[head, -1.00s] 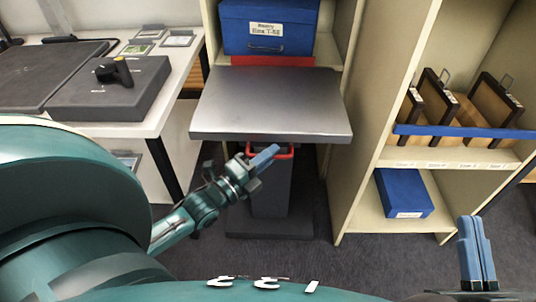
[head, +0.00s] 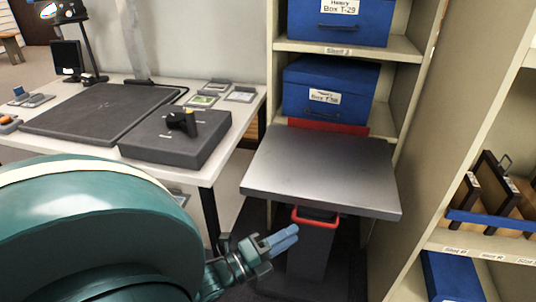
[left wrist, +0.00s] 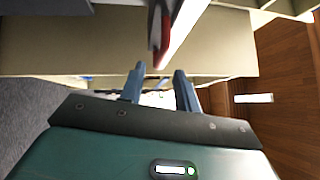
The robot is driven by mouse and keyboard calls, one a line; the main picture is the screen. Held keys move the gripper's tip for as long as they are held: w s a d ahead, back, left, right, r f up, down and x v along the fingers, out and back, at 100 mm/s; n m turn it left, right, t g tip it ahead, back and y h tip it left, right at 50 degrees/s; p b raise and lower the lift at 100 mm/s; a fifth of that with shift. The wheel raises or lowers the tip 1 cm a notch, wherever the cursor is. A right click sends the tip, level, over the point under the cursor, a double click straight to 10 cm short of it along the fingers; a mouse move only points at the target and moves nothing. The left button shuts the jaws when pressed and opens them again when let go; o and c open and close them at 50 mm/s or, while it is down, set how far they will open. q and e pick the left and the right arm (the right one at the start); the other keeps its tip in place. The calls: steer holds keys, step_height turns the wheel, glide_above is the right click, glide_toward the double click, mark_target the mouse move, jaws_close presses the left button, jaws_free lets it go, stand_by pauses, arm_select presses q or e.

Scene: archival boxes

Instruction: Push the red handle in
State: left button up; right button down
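The red handle (head: 315,218) is a U-shaped bar at the top of a dark grey column, just below the front edge of a grey platform (head: 325,172). My left gripper (head: 290,237) is just left of the handle and a little lower in the head view, apart from it in the picture. In the left wrist view my left gripper (left wrist: 159,88) has its two blue fingers spread with nothing between the tips. A blurred red and grey part shows ahead of them; I cannot tell if it is the handle. My right gripper is out of view.
Shelves with blue boxes (head: 330,88) stand behind the platform, above a red strip (head: 352,130). A white table (head: 232,130) with a dark grey block (head: 160,150) is at the left. A shelf unit (head: 480,245) with framed items closes off the right.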

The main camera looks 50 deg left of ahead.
arm_select(q)
steer(key=p+v, duration=0.1)
steer(key=v, duration=0.4)
steer(key=shift+s, duration=0.3)
steer(key=shift+a+f, duration=0.1)
